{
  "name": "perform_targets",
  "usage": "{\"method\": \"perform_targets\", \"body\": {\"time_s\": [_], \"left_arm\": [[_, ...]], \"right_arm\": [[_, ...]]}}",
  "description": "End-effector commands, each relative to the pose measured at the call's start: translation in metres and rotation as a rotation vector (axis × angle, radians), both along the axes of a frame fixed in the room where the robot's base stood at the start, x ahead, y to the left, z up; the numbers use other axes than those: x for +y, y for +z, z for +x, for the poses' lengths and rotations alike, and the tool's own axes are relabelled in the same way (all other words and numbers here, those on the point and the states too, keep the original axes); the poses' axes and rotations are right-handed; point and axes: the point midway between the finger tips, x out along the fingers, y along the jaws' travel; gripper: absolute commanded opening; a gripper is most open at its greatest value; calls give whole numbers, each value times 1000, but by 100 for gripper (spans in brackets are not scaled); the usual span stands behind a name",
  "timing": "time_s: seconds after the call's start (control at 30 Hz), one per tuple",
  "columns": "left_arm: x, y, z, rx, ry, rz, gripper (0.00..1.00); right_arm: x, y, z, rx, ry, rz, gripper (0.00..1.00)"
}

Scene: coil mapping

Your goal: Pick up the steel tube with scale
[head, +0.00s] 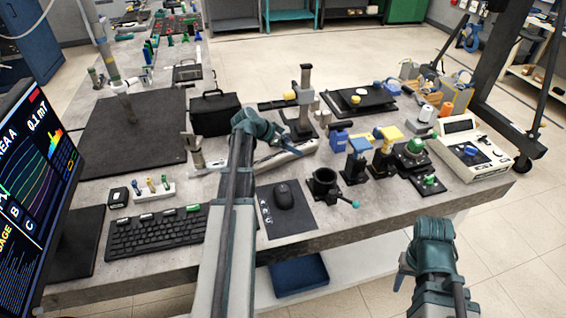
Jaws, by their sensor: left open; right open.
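I cannot pick out the steel tube with scale for certain; no scale marks are readable at this size. A slanted grey tube-like post (97,35) rises at the upper left of the table. An upright grey post (304,88) on a dark base stands near the middle. My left gripper (288,147) is open over the middle of the table, beside a light grey bar-like piece. It hides part of what lies under it. My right gripper (401,277) is open and empty, low at the right, off the table's front edge.
The table (365,222) holds a monitor (40,160), keyboard (157,232), mouse (284,195), black case (215,113), a black holder with a teal knob (323,186), and a white instrument (470,150). A dark mat (135,130) lies mostly clear. A blue bin (298,273) sits below.

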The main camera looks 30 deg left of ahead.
Motion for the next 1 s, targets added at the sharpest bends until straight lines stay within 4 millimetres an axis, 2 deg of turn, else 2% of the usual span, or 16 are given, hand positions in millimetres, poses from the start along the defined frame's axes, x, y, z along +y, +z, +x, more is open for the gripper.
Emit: {"method": "perform_targets", "body": {"time_s": [0.17, 0.53, 0.83, 0.87, 1.0], "left_arm": [[0, -3, 1, 0, 0, 0, 93], [-6, -42, 25, -1, 0, 0, 93], [-9, -42, 29, 0, 0, 0, 93], [-9, -42, 29, 0, 0, 0, 89], [-9, -42, 29, 0, 0, 0, 64]], "right_arm": [[0, -3, 0, 0, 0, 0, 50], [0, -42, 0, 0, 1, 0, 50], [0, -42, 0, 0, 1, 0, 50], [0, -42, 0, 0, 1, 0, 50], [0, -42, 0, 0, 1, 0, 50]]}}
